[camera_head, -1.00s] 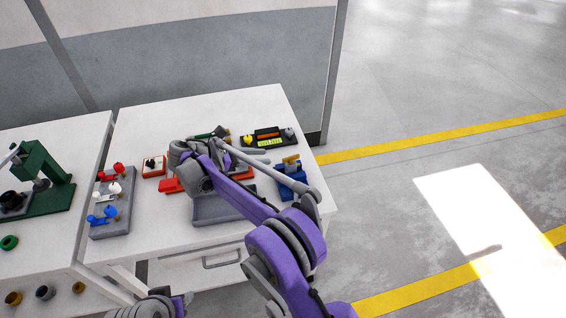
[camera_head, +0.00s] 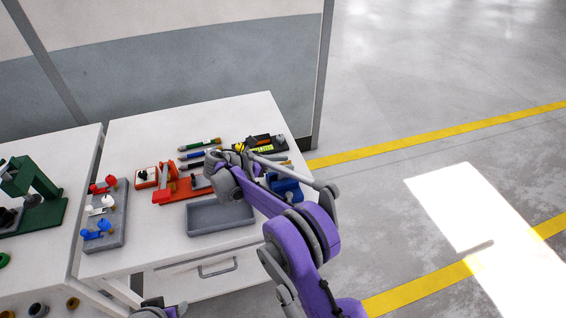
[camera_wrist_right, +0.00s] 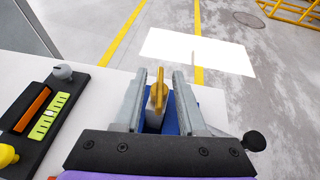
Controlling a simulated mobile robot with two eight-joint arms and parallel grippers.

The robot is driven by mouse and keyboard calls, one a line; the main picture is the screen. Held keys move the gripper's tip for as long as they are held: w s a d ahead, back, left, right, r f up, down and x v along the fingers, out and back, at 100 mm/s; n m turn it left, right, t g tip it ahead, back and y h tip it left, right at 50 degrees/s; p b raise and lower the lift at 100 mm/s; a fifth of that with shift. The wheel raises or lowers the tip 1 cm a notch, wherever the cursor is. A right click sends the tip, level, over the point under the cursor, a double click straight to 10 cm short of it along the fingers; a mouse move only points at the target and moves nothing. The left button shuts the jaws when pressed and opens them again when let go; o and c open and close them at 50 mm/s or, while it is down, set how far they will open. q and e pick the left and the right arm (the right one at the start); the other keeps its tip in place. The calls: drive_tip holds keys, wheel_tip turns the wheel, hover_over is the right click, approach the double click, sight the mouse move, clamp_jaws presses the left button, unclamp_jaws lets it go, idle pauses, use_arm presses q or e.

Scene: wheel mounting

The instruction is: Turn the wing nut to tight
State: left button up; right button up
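The gold wing nut (camera_wrist_right: 158,92) stands on the blue fixture (camera_head: 286,188), near the table's right edge. In the right wrist view the nut shows nearly edge-on, with the blue fixture (camera_wrist_right: 171,122) below and behind it. My right gripper (camera_wrist_right: 160,88) is open, with one grey finger on each side of the nut. Narrow gaps show between the nut and the fingers. In the head view my right arm covers part of the fixture and hides the fingertips.
A black panel (camera_wrist_right: 40,115) with a yellow-green gauge and knobs lies left of my right gripper. The grey tray (camera_head: 219,216), red clamp fixture (camera_head: 180,190) and several screwdrivers lie on the white table. A grey block with coloured levers (camera_head: 104,215) stands at left.

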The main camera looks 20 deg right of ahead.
clamp_jaws()
idle(0.3)
drive_tip(key=shift+m+g, duration=0.6)
drive_tip(key=shift+g, duration=0.1)
drive_tip(key=shift+m+g, duration=0.5)
drive_tip(key=shift+g, duration=0.1)
unclamp_jaws()
drive_tip(key=v, duration=1)
drive_tip(key=shift+a, duration=0.45)
